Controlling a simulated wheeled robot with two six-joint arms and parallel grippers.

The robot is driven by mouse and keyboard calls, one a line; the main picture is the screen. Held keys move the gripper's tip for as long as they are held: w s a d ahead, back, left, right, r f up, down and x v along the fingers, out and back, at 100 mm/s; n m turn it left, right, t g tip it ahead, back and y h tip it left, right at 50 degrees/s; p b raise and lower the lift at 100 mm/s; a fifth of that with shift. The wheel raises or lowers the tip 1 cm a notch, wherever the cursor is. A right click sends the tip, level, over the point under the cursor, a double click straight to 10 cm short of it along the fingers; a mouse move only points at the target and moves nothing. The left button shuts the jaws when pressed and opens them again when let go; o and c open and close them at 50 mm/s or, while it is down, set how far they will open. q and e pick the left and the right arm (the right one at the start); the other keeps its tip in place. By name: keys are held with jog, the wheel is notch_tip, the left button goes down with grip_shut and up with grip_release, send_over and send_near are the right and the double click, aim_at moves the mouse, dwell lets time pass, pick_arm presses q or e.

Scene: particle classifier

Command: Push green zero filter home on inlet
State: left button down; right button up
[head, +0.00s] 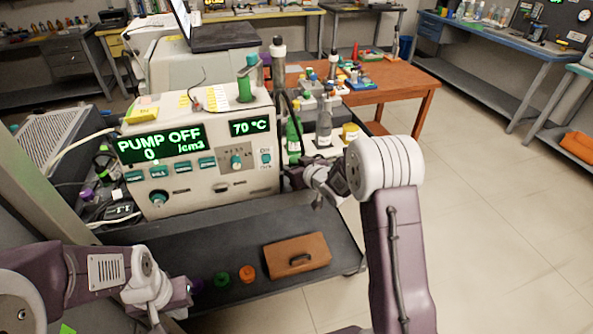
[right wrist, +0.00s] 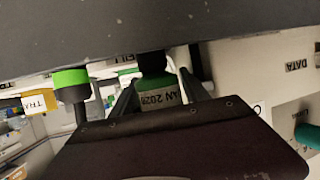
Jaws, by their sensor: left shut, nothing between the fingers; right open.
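A green cylinder (head: 244,86) stands upright on top of the instrument (head: 205,165). I cannot tell for certain which is the zero filter, and whether either is seated on an inlet is not clear. My right gripper (head: 300,178) is open at the instrument's right side. In the right wrist view, a green labelled body (right wrist: 158,98) with a dark top shows beyond and between its fingers; contact cannot be told. My left gripper (head: 190,288) is shut and empty low at the left.
Purple, green (head: 222,280) and orange (head: 247,273) caps lie on the dark bench (head: 210,240) beside a brown case (head: 297,252).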

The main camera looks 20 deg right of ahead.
aim_at(294, 154)
jog(key=shift+c, duration=1.4)
grip_shut()
jog(key=shift+r, duration=0.15)
jog(key=shift+r, duration=0.4)
notch_tip(294, 154, up, 3)
jog(key=shift+r+p, duration=0.1)
jog(key=shift+p, duration=0.65)
jog(key=s+d+r+p, duration=0.3)
jog(key=d+r, duration=0.3)
jog(key=d, duration=0.5)
jog(key=shift+s+r+p, duration=0.3)
jog(key=shift+r+p, duration=0.1)
jog(key=shift+p, duration=0.2)
